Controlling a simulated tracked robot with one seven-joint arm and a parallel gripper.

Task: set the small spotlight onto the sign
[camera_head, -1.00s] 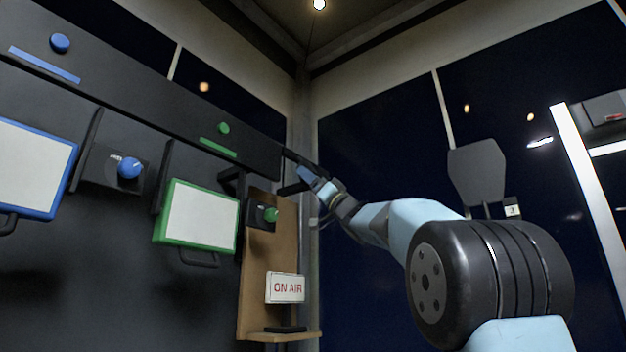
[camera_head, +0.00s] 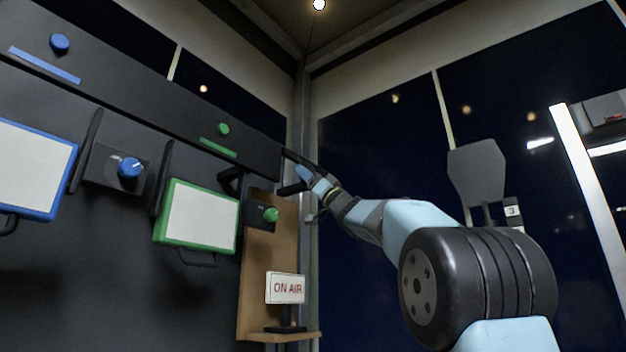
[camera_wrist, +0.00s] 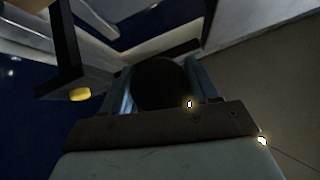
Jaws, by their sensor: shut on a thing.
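The ON AIR sign (camera_head: 285,288) is white with red letters. It stands upright on a black foot on a small wooden shelf (camera_head: 290,337). My gripper (camera_head: 301,173) is at the end of the blue arm, high above the sign, near the right end of the dark wall rail. In the wrist view my gripper (camera_wrist: 160,88) is shut on a dark round thing, taken to be the small spotlight (camera_wrist: 158,80), between its two fingers. Its far side is hidden. In the head view it is too small and dark to make out clearly. The held thing is apart from the sign.
A wooden board (camera_head: 266,250) backs the sign. A green knob (camera_head: 270,214) sits on a dark box on it. A green-framed screen (camera_head: 200,216), blue knob (camera_head: 130,167) and blue-framed screen (camera_head: 35,165) are further left. A dark panel (camera_head: 476,172) stands at right.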

